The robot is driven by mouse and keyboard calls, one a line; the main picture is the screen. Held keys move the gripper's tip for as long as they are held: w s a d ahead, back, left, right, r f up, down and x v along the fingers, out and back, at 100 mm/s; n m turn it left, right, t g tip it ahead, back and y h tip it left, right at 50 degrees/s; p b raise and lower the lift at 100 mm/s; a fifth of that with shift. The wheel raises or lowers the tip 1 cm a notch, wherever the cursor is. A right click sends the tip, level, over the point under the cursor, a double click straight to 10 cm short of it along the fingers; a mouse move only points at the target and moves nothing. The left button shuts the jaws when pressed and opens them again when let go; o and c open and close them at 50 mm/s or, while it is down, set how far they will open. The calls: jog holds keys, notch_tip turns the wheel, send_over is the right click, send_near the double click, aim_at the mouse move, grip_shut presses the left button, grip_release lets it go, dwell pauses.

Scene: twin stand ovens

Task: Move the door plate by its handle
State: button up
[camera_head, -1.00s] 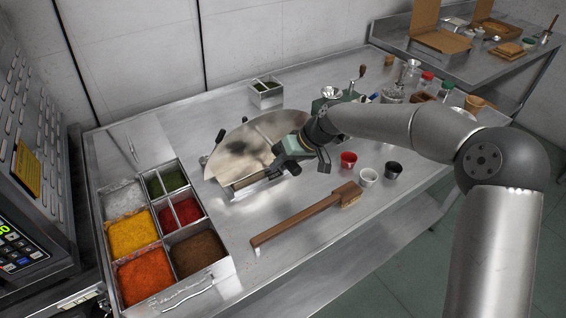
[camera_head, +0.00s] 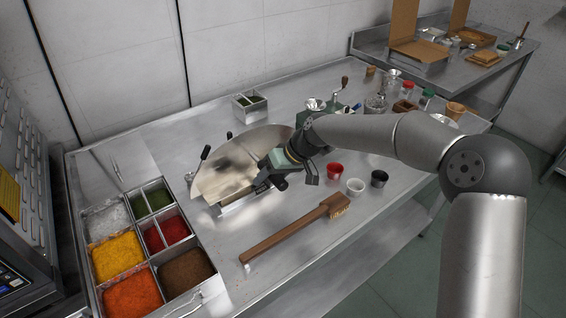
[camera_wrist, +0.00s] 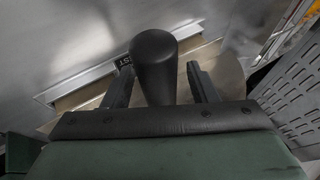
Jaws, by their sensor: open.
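The door plate (camera_head: 212,182) is a half-round metal sheet with a dark smudge, lying on the steel table in the head view. A straight metal strip runs along its near edge. A black handle (camera_wrist: 154,62) stands up in the wrist view, round-ended and thick. My gripper (camera_wrist: 158,72) is open, with one finger on each side of this handle. Small gaps show between the handle and both fingers. In the head view my gripper (camera_head: 262,184) is low over the plate's near right part and hides the handle there.
A brown wooden brush (camera_head: 290,232) lies in front of my gripper. Red (camera_head: 335,171), white (camera_head: 355,187) and black (camera_head: 379,178) cups stand to the right. A spice tray (camera_head: 82,240) stands at the left. A small metal box (camera_head: 250,105) and a hand grinder (camera_head: 343,90) stand behind.

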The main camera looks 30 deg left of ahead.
jog(key=b+v, duration=0.2)
jog(key=v, duration=1.5)
jog(key=s+d+f+m+t+h, duration=0.1)
jog(key=s+d+f+m+h, duration=0.15)
jog(key=d, duration=0.65)
jog(key=s+d+f+m+t+h, duration=0.15)
jog(key=s+d, duration=0.25)
jog(key=d, duration=0.5)
jog(key=s+d+f+m+t+h, duration=0.1)
jog(key=s+d+m, duration=0.2)
jog(key=d, duration=0.6)
jog(key=s+d+f+m, duration=0.2)
jog(key=s+d, duration=0.4)
jog(key=s+d+f+m+h, duration=0.1)
jog(key=s+d+f+m, duration=0.1)
jog(key=s+d, duration=0.4)
jog(key=shift+d+f+m, duration=0.3)
jog(key=shift+d+m, duration=0.25)
jog(key=shift+m, duration=0.05)
jog(key=shift+s, duration=0.1)
